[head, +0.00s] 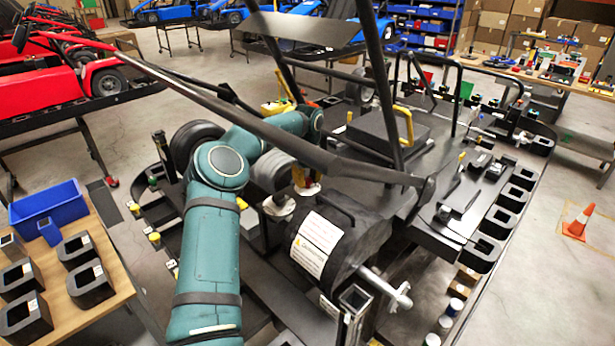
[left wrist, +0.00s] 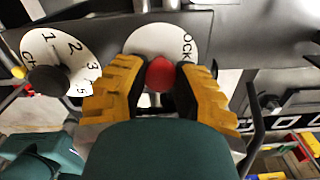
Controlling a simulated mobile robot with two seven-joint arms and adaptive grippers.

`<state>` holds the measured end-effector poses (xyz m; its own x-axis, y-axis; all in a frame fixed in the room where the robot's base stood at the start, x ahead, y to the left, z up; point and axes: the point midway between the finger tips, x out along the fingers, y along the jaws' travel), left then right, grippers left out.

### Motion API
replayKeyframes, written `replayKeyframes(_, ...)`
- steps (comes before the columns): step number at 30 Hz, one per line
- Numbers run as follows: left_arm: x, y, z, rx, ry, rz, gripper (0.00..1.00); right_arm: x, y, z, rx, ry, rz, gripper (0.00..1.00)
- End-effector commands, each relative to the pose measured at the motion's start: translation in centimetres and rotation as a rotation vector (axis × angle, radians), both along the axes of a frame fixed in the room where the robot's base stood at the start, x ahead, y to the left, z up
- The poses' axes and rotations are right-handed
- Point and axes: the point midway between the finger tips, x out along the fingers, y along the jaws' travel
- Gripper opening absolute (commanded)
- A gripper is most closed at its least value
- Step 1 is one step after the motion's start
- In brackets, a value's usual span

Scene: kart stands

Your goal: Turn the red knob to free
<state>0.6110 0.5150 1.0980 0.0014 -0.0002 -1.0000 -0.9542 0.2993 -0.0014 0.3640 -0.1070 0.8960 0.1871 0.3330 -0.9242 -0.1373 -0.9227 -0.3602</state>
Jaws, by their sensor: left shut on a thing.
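The red knob (left wrist: 160,75) shows in the left wrist view in front of a round white dial (left wrist: 150,40). The letters "OCK" are readable at the dial's right edge; the rest of its lettering is hidden. My left gripper (left wrist: 161,88) has its yellow ribbed fingers on both sides of the knob and is shut on it. In the head view my left gripper (head: 305,183) is at the kart's panel, behind a dark frame bar, and the knob is hidden there. My right gripper is not in view.
A second white dial (left wrist: 62,62) with numbers and a black knob (left wrist: 48,80) sits left of the red knob. Dark frame bars (head: 270,130) cross above my left arm. A black drum with a warning label (head: 318,245) is close by. A table with black holders (head: 90,285) stands at left.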

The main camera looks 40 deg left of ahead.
Motion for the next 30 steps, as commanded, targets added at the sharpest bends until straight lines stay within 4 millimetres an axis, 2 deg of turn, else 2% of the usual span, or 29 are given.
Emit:
replayKeyframes(1,-0.2,-0.1,-0.5,-0.004,0.01,-0.002,0.0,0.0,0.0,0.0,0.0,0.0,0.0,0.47)
replayKeyframes(8,-0.2,-0.1,-0.5,-0.004,0.011,-0.002,0.0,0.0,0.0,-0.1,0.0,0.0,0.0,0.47)
replayKeyframes(9,-0.2,-0.1,-0.5,-0.004,0.011,-0.002,0.4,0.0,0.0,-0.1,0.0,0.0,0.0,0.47)
replayKeyframes(11,-0.2,-0.1,-0.5,-0.003,0.009,-0.002,0.61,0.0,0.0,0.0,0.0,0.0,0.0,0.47)
replayKeyframes(12,-0.1,-0.1,-0.4,-0.004,0.008,-0.001,0.64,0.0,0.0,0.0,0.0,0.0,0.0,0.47)
replayKeyframes(23,0.0,0.0,0.4,0.001,0.002,0.0,0.64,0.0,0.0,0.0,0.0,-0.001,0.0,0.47)
replayKeyframes(30,0.0,0.0,4.1,0.0,0.001,0.0,0.64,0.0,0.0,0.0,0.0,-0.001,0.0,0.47)
